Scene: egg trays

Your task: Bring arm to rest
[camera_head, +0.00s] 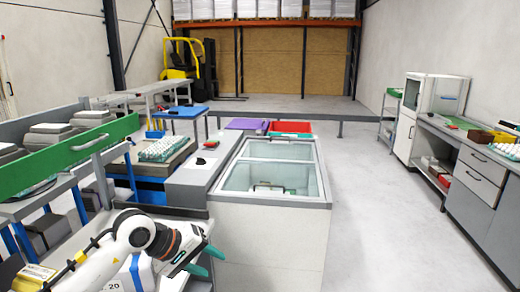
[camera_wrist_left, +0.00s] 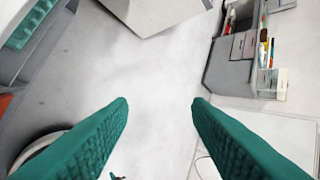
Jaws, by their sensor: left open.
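My left arm (camera_head: 135,238) comes in from the lower left in the head view, folded low in front of the grey frame. Its gripper (camera_head: 203,262) has two green fingers, apart and empty, beside the white chest with glass lids. In the left wrist view the gripper (camera_wrist_left: 160,104) is open, with both green fingers spread over bare pale floor and nothing between them. My right gripper does not show. An egg tray (camera_head: 160,149) with white eggs rests on a stand behind my arm.
The white chest (camera_head: 268,232) stands just right of my left gripper. A green-edged rack (camera_head: 75,152) is at the left. A long counter (camera_head: 465,165) runs along the right wall. Open floor (camera_head: 385,235) lies between chest and counter.

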